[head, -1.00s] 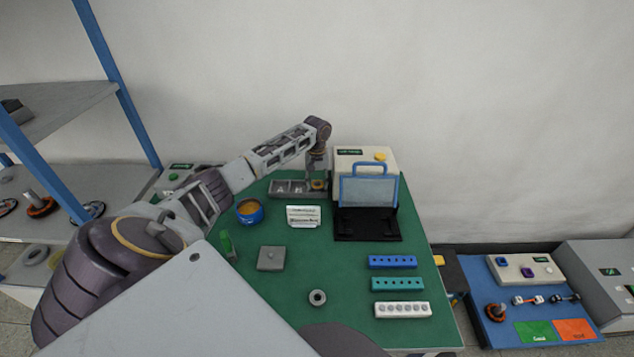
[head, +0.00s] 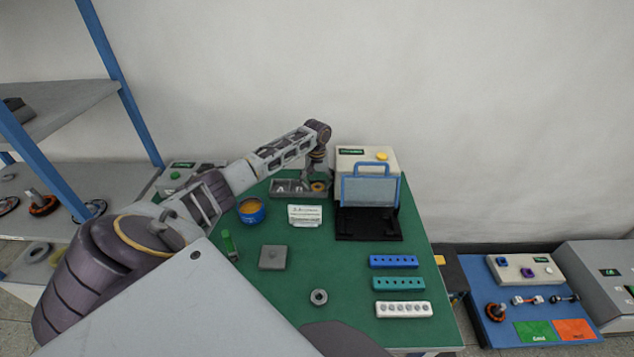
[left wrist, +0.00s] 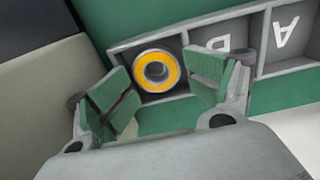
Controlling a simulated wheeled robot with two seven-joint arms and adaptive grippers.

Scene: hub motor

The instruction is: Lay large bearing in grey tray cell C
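The large bearing (left wrist: 156,72), with an orange-yellow ring and a dark centre, lies flat in the end cell of the grey tray (left wrist: 262,22). It also shows in the head view (head: 318,186). Cells marked A and B lie beside it; this cell's own letter is hidden under the bearing. My left gripper (left wrist: 160,85) is open above the tray, its green-padded fingers apart on either side of the bearing and not visibly gripping it. In the head view the left gripper (head: 317,168) is small, just over the tray's right end. My right gripper is not in view.
A beige box with a yellow button (head: 382,156) and a blue-framed black fixture (head: 368,222) stand close right of the tray. A blue tin (head: 250,211) and white card (head: 304,216) are in front. A grey ring (head: 318,297) lies on open green table.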

